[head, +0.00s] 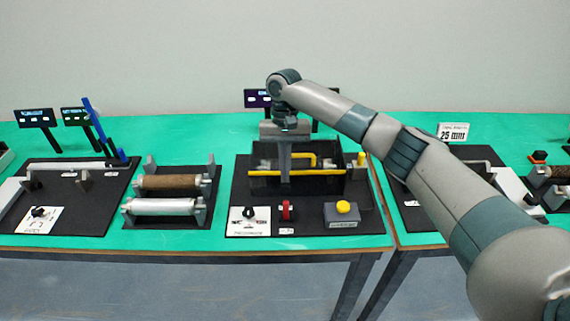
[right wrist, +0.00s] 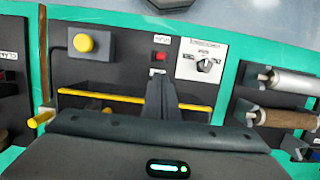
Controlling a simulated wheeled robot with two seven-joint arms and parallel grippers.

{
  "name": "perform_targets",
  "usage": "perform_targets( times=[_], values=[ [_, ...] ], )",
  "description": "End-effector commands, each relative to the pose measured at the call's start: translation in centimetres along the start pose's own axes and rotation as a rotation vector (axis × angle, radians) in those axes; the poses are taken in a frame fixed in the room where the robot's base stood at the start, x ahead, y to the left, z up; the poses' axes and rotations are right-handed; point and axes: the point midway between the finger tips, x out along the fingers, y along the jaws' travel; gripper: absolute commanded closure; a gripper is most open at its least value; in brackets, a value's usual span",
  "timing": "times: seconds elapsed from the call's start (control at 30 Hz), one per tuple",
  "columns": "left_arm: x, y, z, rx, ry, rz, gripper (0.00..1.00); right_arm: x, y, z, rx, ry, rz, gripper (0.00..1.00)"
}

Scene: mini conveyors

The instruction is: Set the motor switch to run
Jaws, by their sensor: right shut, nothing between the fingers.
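A black rotary knob (head: 249,213) sits on a white label plate (head: 236,227) at the front left of the middle board. The knob also shows in the right wrist view (right wrist: 205,66); its lettering is too small to read, so I cannot tell its setting. My right gripper (head: 285,179) is shut and empty, pointing down over the yellow-railed unit behind the knob, apart from it. In the right wrist view its closed fingers (right wrist: 158,78) end near a small red control (right wrist: 160,56). My left gripper is out of view.
The red control (head: 286,210) and a yellow button on a grey box (head: 343,207) stand right of the knob. Yellow rails (head: 275,173) lie behind. A roller board (head: 128,218) and another board with a knob plate (head: 38,219) are to the left.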

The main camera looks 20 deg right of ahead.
Motion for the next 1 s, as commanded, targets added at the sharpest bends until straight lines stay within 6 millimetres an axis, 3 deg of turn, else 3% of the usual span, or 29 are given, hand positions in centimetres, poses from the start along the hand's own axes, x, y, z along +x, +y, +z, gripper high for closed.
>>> perform_targets(
  times=[0.3,0.5,1.0],
  values=[
    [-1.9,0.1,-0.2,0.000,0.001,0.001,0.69,4.6,0.1,0.1,0.001,-0.002,0.001,1.00],
    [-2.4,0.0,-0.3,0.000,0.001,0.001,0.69,6.5,0.0,0.1,0.000,-0.001,0.000,1.00],
    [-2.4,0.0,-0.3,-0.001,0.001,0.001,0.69,6.9,0.0,-0.1,0.000,0.002,-0.001,1.00]
  ],
)
